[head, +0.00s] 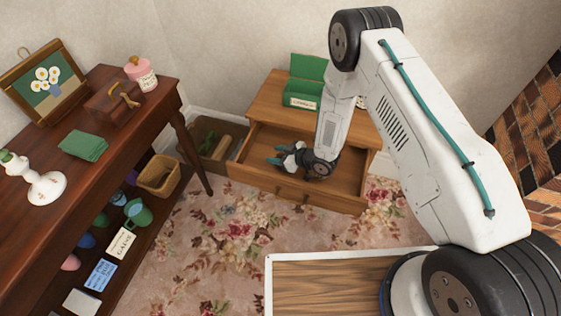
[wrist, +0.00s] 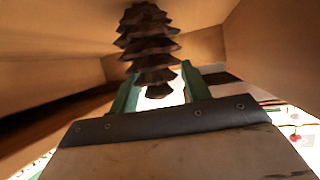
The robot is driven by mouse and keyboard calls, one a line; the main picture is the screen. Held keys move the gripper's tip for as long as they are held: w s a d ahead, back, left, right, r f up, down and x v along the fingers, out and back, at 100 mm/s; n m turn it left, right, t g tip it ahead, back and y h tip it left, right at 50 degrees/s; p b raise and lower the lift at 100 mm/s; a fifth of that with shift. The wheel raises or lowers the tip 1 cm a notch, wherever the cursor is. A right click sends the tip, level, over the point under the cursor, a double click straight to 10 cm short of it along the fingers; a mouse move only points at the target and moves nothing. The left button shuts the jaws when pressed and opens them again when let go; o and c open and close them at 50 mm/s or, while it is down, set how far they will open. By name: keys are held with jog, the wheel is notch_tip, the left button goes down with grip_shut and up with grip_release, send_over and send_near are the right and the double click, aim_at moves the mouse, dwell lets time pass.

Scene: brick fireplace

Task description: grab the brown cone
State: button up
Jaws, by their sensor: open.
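The brown cone (wrist: 148,45), a dark pine cone with layered scales, shows in the wrist view just beyond my fingers. Its near end reaches down between the two green fingertips. My gripper (wrist: 158,80) is open, with a finger on either side of that end; I cannot tell whether either finger touches it. In the head view my gripper (head: 273,154) is low inside the pulled-out wooden drawer (head: 345,185), pointing left. I cannot make out the cone in the head view.
Drawer walls lie close around my gripper. A green box (head: 304,85) stands on the drawer cabinet (head: 265,107). A dark wooden table (head: 110,160) with several items stands at left, a wicker basket (head: 160,175) below it. Flowered carpet (head: 225,235) lies open in front.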

jog(key=c, duration=1)
